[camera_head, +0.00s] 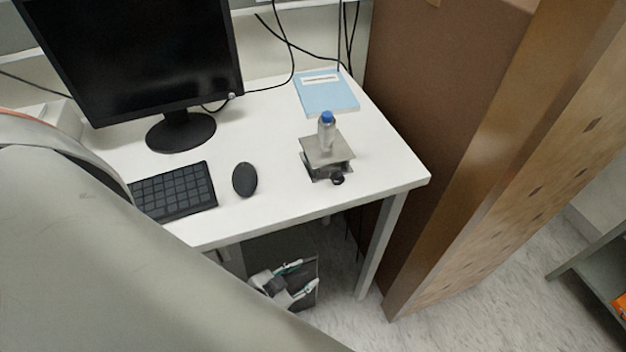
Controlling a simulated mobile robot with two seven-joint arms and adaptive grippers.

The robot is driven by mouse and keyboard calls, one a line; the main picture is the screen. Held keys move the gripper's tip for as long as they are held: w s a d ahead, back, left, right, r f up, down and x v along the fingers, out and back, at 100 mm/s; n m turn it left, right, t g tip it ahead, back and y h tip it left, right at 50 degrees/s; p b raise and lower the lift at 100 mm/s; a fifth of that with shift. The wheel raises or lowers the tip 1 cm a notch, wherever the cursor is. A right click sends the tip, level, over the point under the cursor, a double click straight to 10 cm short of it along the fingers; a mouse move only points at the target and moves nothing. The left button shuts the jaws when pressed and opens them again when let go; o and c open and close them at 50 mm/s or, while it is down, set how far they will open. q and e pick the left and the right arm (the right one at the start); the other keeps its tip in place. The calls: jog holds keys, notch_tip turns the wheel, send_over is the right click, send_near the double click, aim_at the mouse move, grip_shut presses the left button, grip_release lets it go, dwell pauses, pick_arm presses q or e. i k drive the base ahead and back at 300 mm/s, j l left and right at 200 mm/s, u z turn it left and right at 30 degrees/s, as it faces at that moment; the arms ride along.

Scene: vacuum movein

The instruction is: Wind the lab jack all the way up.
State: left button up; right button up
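The lab jack (326,149) stands on the white table near its right front corner. Its metal top plate is close above its base, so it looks low. A dark round knob (338,179) faces the table's front edge. A small clear bottle with a blue cap (327,131) stands upright on the plate. My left gripper (303,278) shows below the table's front edge, apart from the jack. Its two fingers are spread with nothing visible between them. My large grey arm covers the lower left. My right gripper is not in view.
The white table (285,205) also bears a monitor (140,50), a keyboard (176,191), a mouse (244,179) and a blue book (327,93). A tall brown cabinet (435,110) stands close on the right. The tabletop before the knob is clear.

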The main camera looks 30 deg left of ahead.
aim_at(338, 178)
jog(key=k+j, duration=0.3)
jog(key=k+j+z, duration=0.1)
jog(key=k+j, duration=0.25)
jog(key=k, duration=0.2)
jog(key=k+j, duration=0.25)
jog(key=k, duration=0.15)
